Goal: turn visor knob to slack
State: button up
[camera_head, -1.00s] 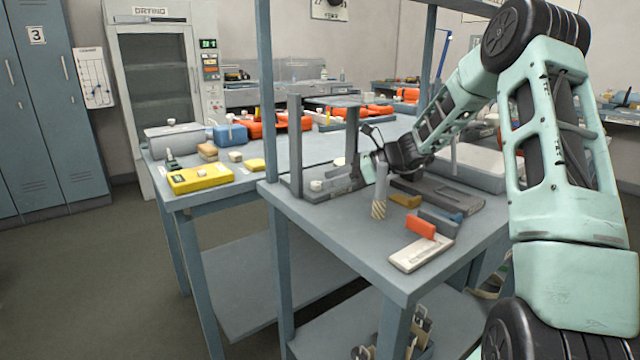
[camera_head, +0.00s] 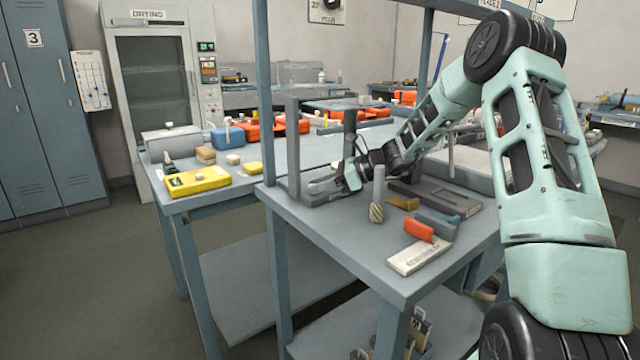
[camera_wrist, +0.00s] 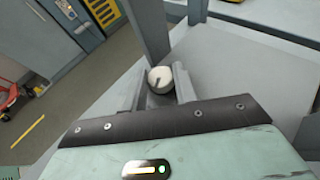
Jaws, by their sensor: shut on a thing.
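The visor knob (camera_wrist: 160,76) is a small round off-white knob with a dark line across its face. In the wrist view it sits between my two grey fingers at the foot of a grey upright. My gripper (camera_wrist: 160,90) is shut on it; in the head view my gripper (camera_head: 322,186) reaches low into the grey stand (camera_head: 294,150) on the bench and hides the knob. The fine angle of the knob's line and any slack marking are too small to read.
A grey cylinder with a striped base (camera_head: 377,195) stands close in front of my gripper. An orange block (camera_head: 418,230), a white labelled plate (camera_head: 418,257) and grey trays lie to the right. A blue bench post (camera_head: 265,100) rises at the left front.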

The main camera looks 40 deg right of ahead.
jog(key=n+g+p, duration=0.1)
jog(key=y+p, duration=0.1)
jog(key=p, duration=0.1)
jog(key=shift+w+r+n+g+p, duration=0.15)
jog(key=shift+r+n+g+p, duration=0.15)
jog(key=shift+r+n+g, duration=0.1)
jog(key=shift+d+f+n+g+y+p, duration=0.1)
jog(key=shift+f+n+g+y+p, duration=0.3)
jog(key=shift+n+g+p, duration=0.25)
jog(key=o, duration=1)
jog(key=shift+m+t+b, duration=0.25)
jog(key=shift+b, duration=0.25)
